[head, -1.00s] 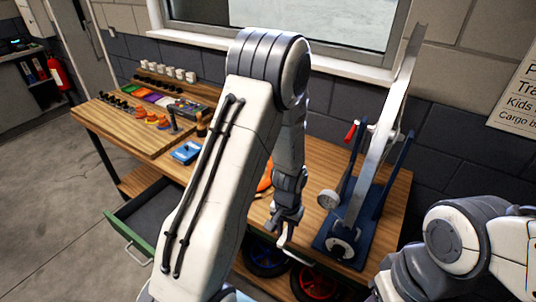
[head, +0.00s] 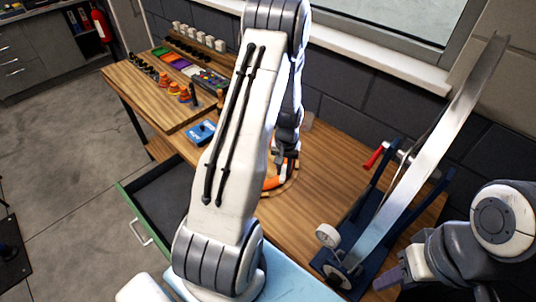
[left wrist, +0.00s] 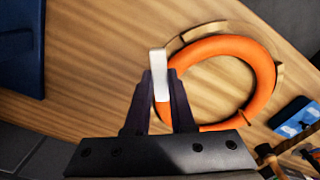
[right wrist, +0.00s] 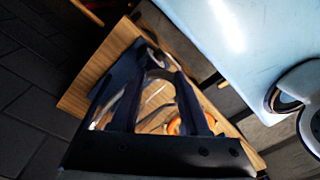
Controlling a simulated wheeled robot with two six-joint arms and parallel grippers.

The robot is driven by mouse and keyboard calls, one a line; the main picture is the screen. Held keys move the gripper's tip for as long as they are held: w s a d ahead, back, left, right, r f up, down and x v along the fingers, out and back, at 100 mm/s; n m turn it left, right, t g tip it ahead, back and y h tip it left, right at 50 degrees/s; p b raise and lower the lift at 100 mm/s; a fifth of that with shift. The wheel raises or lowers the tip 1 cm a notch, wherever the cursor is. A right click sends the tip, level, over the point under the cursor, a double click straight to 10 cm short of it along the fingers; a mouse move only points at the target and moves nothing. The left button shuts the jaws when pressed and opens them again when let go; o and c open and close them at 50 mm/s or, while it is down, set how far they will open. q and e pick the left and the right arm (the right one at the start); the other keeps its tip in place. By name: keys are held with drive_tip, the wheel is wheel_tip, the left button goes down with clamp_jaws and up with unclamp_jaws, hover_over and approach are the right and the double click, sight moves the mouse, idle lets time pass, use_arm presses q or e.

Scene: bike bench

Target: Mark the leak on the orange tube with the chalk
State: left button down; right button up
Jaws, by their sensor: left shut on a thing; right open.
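The orange tube (head: 273,183) lies as a ring on the wooden bench, partly hidden by my left arm in the head view. In the left wrist view the tube (left wrist: 268,70) shows most of its ring. My left gripper (head: 284,160) is at the tube, and its fingers (left wrist: 160,88) are shut on a white chalk (left wrist: 157,62). The chalk tip overlaps the tube's left side in that view; I cannot tell whether it touches. A small dark spot shows at the tube's lower right, too small to identify. My right gripper (head: 390,281) is open and empty by the blue stand.
A blue stand (head: 352,240) holding a wheel rim (head: 425,155) and a gauge (head: 327,235) fills the bench's right side. A blue box (head: 201,132) and a tool board (head: 150,90) lie to the left. A green drawer (head: 140,205) stands open. Bench between tube and stand is clear.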

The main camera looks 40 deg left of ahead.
use_arm(q)
drive_tip(key=n, duration=0.2)
hover_over(272, 181)
drive_tip(key=shift+s+a+f+b, duration=0.1)
drive_tip(key=shift+s+f+b, duration=0.1)
drive_tip(key=shift+f+b, duration=0.8)
drive_tip(key=shift+s+a+f+b, duration=0.15)
drive_tip(key=shift+f+b, duration=0.4)
drive_tip(key=shift+f, duration=0.7)
drive_tip(key=shift+s+a+f+b, duration=0.1)
drive_tip(key=shift+s+f+b, duration=0.1)
drive_tip(key=shift+f+b, duration=0.8)
use_arm(e)
drive_tip(key=shift+s+d+f, duration=0.1)
drive_tip(key=shift+f, duration=1.95)
use_arm(q)
drive_tip(key=shift+f, duration=0.6)
use_arm(e)
drive_tip(key=shift+f, duration=0.35)
use_arm(q)
drive_tip(key=shift+w+d, duration=0.1)
drive_tip(key=shift+w, duration=0.1)
drive_tip(key=shift+w+d, duration=0.3)
drive_tip(key=shift+s+a, duration=0.15)
drive_tip(key=shift+s+a, duration=0.2)
drive_tip(key=shift+s, duration=0.3)
drive_tip(key=shift+s+a, duration=0.2)
drive_tip(key=shift+s, duration=0.25)
